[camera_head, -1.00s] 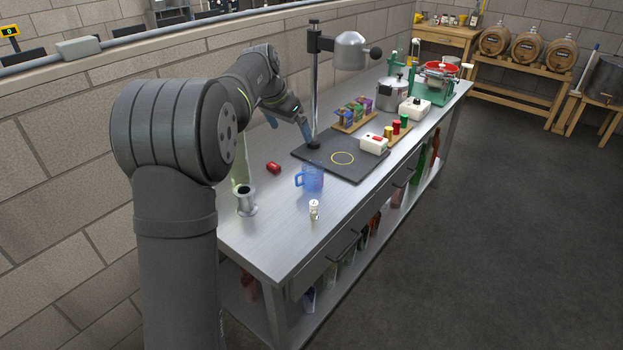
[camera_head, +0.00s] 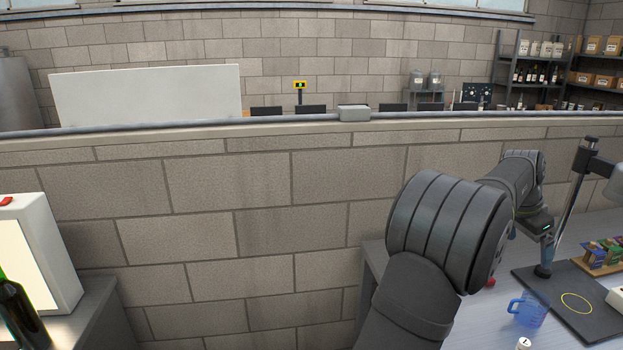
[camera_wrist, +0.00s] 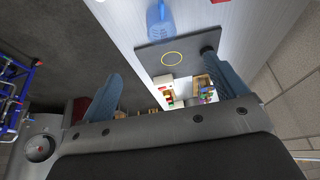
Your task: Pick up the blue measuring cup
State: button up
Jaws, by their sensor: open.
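The blue measuring cup (camera_head: 530,312) is translucent, with a handle on its left side. It stands upright on the metal workbench (camera_head: 470,320), beside the near-left edge of the dark stand base (camera_head: 590,318), low at the right of the head view. In the wrist view the cup (camera_wrist: 160,24) shows at the top middle, partly cut off by the frame edge. My gripper (camera_wrist: 165,85) is open, with its two blue-grey fingers wide apart and nothing between them. In the head view my gripper (camera_head: 548,254) is above the bench, behind and apart from the cup.
The stand's upright post (camera_head: 573,200) rises close to my gripper. A wooden rack of coloured packets (camera_head: 604,252) stands beyond the dark base. A small white-topped item (camera_head: 523,343) is in front of the cup. At the left are a dark bottle (camera_head: 18,315) and a lit white box (camera_head: 40,250).

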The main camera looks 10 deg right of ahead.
send_near(536, 305)
jog(key=shift+s+f, duration=0.8)
jog(key=shift+f, duration=0.1)
jog(key=shift+a+x, duration=0.2)
jog(key=shift+x, duration=2.8)
jog(key=shift+w, duration=0.1)
jog(key=c, duration=1.1)
